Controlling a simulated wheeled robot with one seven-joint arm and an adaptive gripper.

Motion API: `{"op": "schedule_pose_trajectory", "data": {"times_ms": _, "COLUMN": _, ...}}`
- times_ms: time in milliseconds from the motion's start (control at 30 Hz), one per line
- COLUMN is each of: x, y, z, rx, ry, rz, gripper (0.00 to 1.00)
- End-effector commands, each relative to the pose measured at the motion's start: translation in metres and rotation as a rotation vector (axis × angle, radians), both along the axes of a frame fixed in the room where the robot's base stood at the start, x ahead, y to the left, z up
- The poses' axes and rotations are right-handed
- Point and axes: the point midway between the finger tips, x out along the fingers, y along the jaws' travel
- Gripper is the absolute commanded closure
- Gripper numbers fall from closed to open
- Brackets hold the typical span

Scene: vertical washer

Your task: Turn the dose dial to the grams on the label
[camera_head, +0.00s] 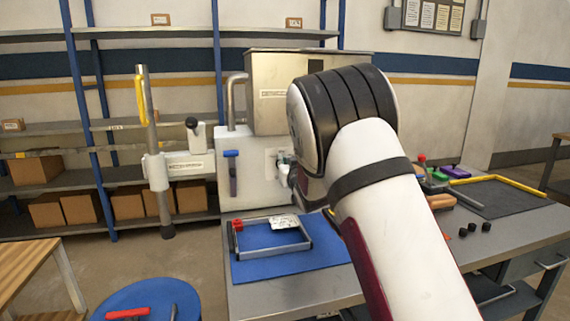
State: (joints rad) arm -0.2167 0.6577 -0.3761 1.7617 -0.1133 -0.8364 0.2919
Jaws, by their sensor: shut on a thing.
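The washer machine stands at the back of the bench, with a steel hopper (262,112) on top of a white body (215,188). A pale plate (270,160) sits on its front, where the dose dial appears to be. My gripper (284,163) is small in view at this plate, shut on what seems to be the dial. My arm hides most of the gripper and the dial, so the dial's setting cannot be read. A white label (273,93) is on the hopper and another label (193,166) is on the side arm; their text is too small to read.
A metal frame (265,251) with a white card (284,221) lies on a blue mat (305,262). A vertical post (156,160) stands left. Tools and black knobs (486,227) lie right.

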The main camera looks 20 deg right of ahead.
Motion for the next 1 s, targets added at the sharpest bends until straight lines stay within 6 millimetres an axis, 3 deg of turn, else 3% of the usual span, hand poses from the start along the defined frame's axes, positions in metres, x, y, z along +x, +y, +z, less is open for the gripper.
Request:
{"op": "schedule_pose_trajectory", "data": {"times_ms": 267, "x": 0.001, "y": 0.003, "z": -0.001, "rx": -0.116, "ry": -0.003, "rz": 0.001, "gripper": 1.0}}
{"op": "schedule_pose_trajectory", "data": {"times_ms": 1000, "x": 0.0, "y": 0.013, "z": -0.006, "rx": -0.722, "ry": -0.002, "rz": 0.001, "gripper": 1.0}}
